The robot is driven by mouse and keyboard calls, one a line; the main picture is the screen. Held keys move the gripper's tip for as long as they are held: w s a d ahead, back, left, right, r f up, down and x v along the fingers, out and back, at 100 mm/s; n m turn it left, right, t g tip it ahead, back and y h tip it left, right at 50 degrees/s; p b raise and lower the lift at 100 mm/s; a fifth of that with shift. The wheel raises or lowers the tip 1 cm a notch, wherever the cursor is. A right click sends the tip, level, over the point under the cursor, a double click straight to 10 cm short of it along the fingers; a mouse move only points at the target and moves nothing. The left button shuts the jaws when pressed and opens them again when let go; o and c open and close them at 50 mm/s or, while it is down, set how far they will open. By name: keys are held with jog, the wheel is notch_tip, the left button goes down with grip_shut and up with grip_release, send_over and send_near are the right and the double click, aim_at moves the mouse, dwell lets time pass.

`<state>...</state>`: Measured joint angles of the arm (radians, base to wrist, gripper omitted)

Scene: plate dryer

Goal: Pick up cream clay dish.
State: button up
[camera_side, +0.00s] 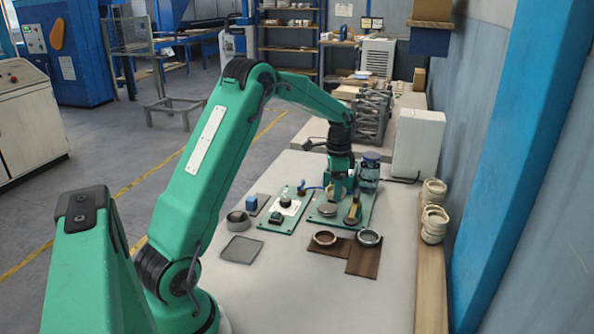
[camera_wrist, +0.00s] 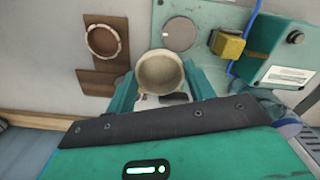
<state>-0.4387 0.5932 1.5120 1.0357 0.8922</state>
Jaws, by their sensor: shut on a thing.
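The cream clay dish (camera_wrist: 160,72) is a round, shallow bowl, seen from above in the wrist view. My gripper (camera_wrist: 161,80) has a green finger on each side of it and is shut on it. In the side view my gripper (camera_side: 336,190) points down above the green plate (camera_side: 322,218) in the middle of the bench. The dish is not clear there, since the gripper hides it. Whether the dish touches the surface below, I cannot tell.
A grey disc (camera_wrist: 179,34) and a yellow block (camera_wrist: 228,45) are close to the gripper. Stacked cream rings (camera_side: 434,192) stand on the right ledge.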

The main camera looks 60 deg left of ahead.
jog(key=d+r, duration=0.4)
jog(key=d, duration=0.3)
jog(key=shift+s+d+r, duration=0.15)
jog(key=shift+d+r, duration=0.1)
jog(key=shift+d, duration=0.1)
